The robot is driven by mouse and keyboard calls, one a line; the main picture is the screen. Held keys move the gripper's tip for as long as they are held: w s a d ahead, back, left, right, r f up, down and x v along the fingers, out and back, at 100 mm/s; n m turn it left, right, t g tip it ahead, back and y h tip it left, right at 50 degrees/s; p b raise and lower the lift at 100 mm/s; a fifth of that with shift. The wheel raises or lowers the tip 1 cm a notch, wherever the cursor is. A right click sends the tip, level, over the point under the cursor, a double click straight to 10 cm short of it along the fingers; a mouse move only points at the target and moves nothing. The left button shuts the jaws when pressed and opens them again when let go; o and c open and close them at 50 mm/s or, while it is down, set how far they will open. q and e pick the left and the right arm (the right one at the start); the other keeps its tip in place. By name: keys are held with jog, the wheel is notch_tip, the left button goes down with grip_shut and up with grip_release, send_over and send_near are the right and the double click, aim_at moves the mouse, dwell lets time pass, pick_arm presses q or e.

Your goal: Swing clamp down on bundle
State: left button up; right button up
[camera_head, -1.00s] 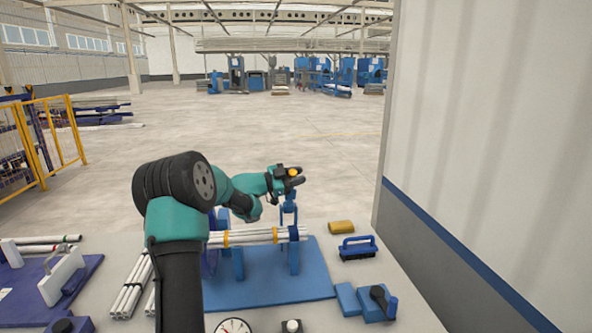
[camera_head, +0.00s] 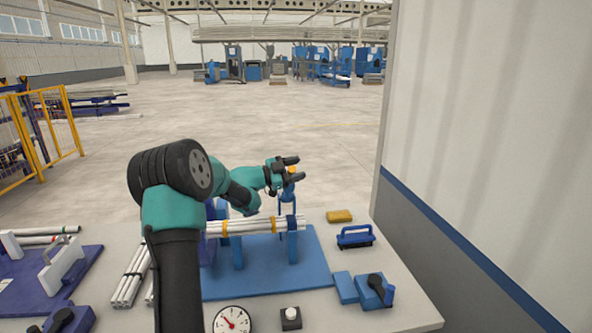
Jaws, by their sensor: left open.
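A bundle of white pipes (camera_head: 262,226) with yellow bands lies across blue uprights on a blue base plate (camera_head: 255,283). A blue clamp (camera_head: 289,192) with a yellow knob (camera_head: 292,170) stands raised above the bundle's right end. My left gripper (camera_head: 295,168) is open, with its fingers pointing right at the height of the knob. The knob shows beside and between the fingers; I cannot tell whether they touch it. My left arm hides the bundle's left end and part of the rear of the fixture. My right gripper is not in view.
A blue-handled brush (camera_head: 355,237), a yellow block (camera_head: 339,216) and a blue block with a black lever (camera_head: 374,289) lie right of the plate. A gauge (camera_head: 232,320) is at the front. Loose pipes (camera_head: 131,280) lie left. A wall stands at right.

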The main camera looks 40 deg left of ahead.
pick_arm(q)
jog(key=v, duration=1.7)
jog(key=shift+s, duration=0.25)
